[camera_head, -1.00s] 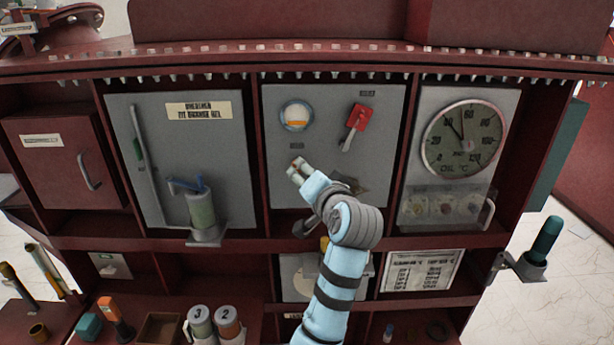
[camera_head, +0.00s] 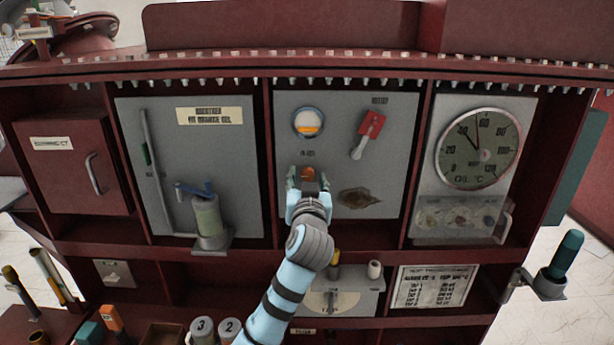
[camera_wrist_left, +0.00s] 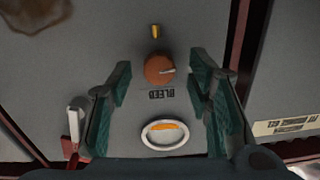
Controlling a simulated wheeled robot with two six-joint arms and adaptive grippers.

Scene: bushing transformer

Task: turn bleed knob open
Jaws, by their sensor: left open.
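The bleed knob (camera_head: 308,174) is a round orange-brown knob on the grey middle panel, below a round sight glass (camera_head: 308,122). In the left wrist view the knob (camera_wrist_left: 159,69) shows a pale pointer mark, with a "BLEED" label (camera_wrist_left: 160,94) beside it. My left gripper (camera_head: 308,180) is in front of the knob. Its green-padded fingers (camera_wrist_left: 163,95) are open and apart, with the knob seen between them and not gripped. Whether the fingertips reach the panel is unclear. My right gripper is not in view.
A red lever with a light handle (camera_head: 368,134) is to the right of the sight glass. A brown stain (camera_head: 358,197) marks the panel's lower right. The oil temperature gauge (camera_head: 478,148) is farther right. A pump-like cylinder (camera_head: 208,217) stands on the left panel.

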